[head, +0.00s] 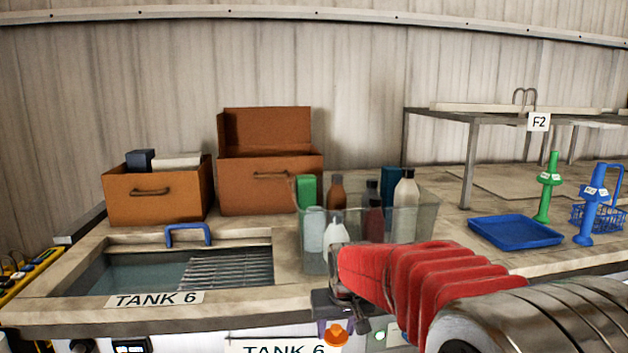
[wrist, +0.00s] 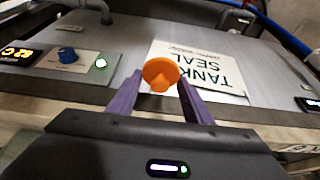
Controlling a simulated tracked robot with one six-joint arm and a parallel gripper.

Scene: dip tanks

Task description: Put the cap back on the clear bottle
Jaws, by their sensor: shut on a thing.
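My gripper (head: 335,328) is low in front of the bench, by the tank's front panel. Its purple fingers (wrist: 160,84) are shut on a small orange cap (wrist: 161,72), which also shows in the head view (head: 336,338). The cap has a round top and a short stub. A clear-walled bin (head: 428,222) on the bench holds several bottles. A pale, see-through bottle (head: 314,232) is at its front left, and a white bottle (head: 334,240) is beside it, partly hidden by my arm. I cannot tell surely which is the clear bottle.
Tank 6 (head: 282,258) with a blue handle (head: 188,235) is left of the bin. Two brown boxes (head: 128,208) (head: 262,195) stand behind. A blue tray (head: 515,232) and a metal shelf (head: 470,165) are at right. A panel with a blue knob (wrist: 68,55) is close to the fingers.

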